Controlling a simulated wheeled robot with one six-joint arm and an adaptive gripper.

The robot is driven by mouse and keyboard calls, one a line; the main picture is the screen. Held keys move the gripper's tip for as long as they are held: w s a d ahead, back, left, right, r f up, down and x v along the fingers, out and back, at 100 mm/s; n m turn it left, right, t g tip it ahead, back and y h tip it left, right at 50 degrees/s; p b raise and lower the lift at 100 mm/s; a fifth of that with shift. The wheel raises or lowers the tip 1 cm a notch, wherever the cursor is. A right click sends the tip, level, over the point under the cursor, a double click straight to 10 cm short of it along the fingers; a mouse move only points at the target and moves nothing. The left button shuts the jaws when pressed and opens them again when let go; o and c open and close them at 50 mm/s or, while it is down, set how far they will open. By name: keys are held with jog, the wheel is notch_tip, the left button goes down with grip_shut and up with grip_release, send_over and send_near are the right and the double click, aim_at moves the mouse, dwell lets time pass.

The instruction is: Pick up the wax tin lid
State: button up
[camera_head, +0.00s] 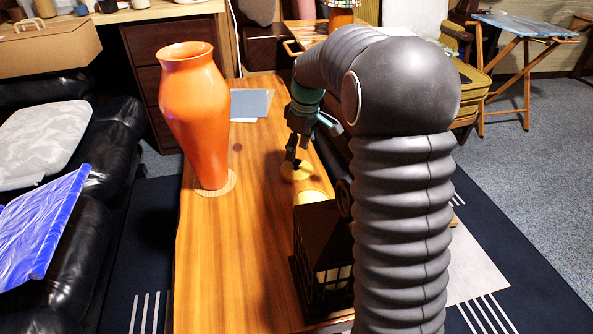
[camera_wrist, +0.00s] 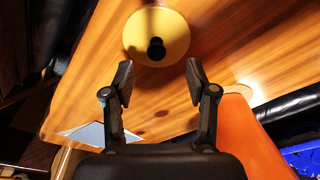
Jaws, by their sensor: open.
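The wax tin lid looks like a round yellow disc (camera_wrist: 176,48) with a black knob in its middle, lying on the wooden table (camera_head: 235,270). In the wrist view it is at the top centre, just beyond my fingertips. In the head view it (camera_head: 302,176) is partly hidden under my gripper (camera_head: 293,157). In the wrist view my gripper (camera_wrist: 159,82) is open and empty, with its two fingers apart and pointing towards the lid. The knob lines up with the gap between the fingers. I cannot tell the exact height above the lid.
A tall orange vase (camera_head: 195,110) stands on a round mat to the left. A dark house-shaped lantern (camera_head: 325,250) stands nearer, to the right. A blue-grey sheet (camera_head: 250,103) lies at the far end. The table between vase and lantern is clear. Black sofas flank the left.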

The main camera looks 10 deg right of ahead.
aim_at(297, 160)
jog(key=shift+w+a+f+b, duration=0.1)
jog(key=shift+w+f+b, duration=0.15)
jog(key=shift+f, duration=1.1)
jog(key=shift+w+f+b, duration=0.2)
jog(key=shift+f, duration=1.1)
jog(key=c, duration=1)
